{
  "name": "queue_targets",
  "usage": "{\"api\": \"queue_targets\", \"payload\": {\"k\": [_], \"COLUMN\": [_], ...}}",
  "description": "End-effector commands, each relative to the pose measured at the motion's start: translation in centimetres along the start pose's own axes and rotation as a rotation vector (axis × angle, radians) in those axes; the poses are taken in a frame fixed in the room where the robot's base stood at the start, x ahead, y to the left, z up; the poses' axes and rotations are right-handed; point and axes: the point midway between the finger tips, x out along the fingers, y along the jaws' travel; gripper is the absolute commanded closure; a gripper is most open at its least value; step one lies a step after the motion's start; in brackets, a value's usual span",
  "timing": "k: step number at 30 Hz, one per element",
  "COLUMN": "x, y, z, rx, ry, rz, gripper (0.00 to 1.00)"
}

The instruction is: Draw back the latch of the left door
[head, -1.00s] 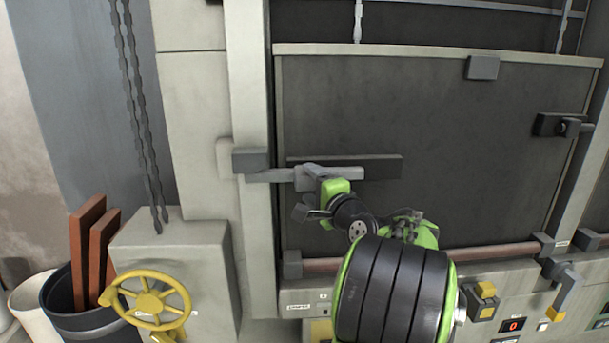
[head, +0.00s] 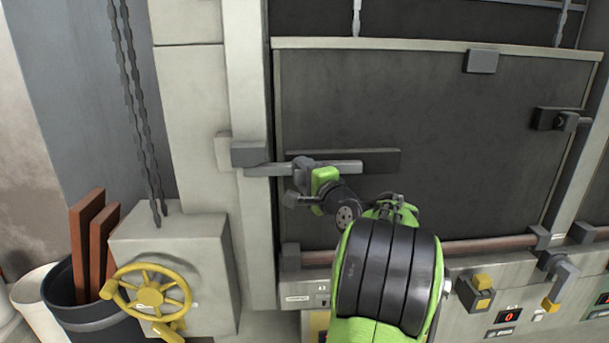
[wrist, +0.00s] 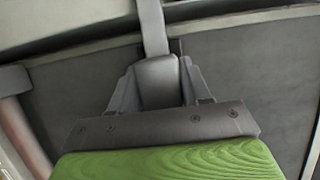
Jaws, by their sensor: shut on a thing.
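The latch is a light grey bar (head: 340,167) lying across the left part of a large dark door panel (head: 450,130). The bar's left end crosses the door's edge to a grey block (head: 248,153) on the frame post. My gripper (head: 303,172) is at the latch's grip, left of the bar's middle. In the wrist view my gripper (wrist: 158,78) has one finger on each side of the grey grip block (wrist: 157,82) and is shut on it. The bar (wrist: 152,28) runs upward from there. My wrist hides part of the grip in the head view.
A yellow handwheel (head: 150,298) stands at the lower left, beside a dark bin (head: 85,315) holding red-brown slabs. Chains hang above it. A horizontal rail (head: 480,246) and a control panel with a grey lever (head: 558,280) lie below the door.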

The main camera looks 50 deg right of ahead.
Motion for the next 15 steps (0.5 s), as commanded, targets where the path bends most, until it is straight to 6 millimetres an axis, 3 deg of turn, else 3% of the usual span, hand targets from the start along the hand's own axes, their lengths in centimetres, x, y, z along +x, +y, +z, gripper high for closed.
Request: {"api": "queue_targets", "payload": {"k": [4, 12, 15], "x": [-0.4, -2.4, -2.7], "y": [0.0, 0.0, 0.0], "z": [-1.3, -6.0, -6.5], "rx": [0.000, -0.001, -0.001], "ry": [0.005, 0.006, 0.004], "rz": [0.001, 0.002, 0.002], "gripper": [1.00, 1.00, 1.00]}}
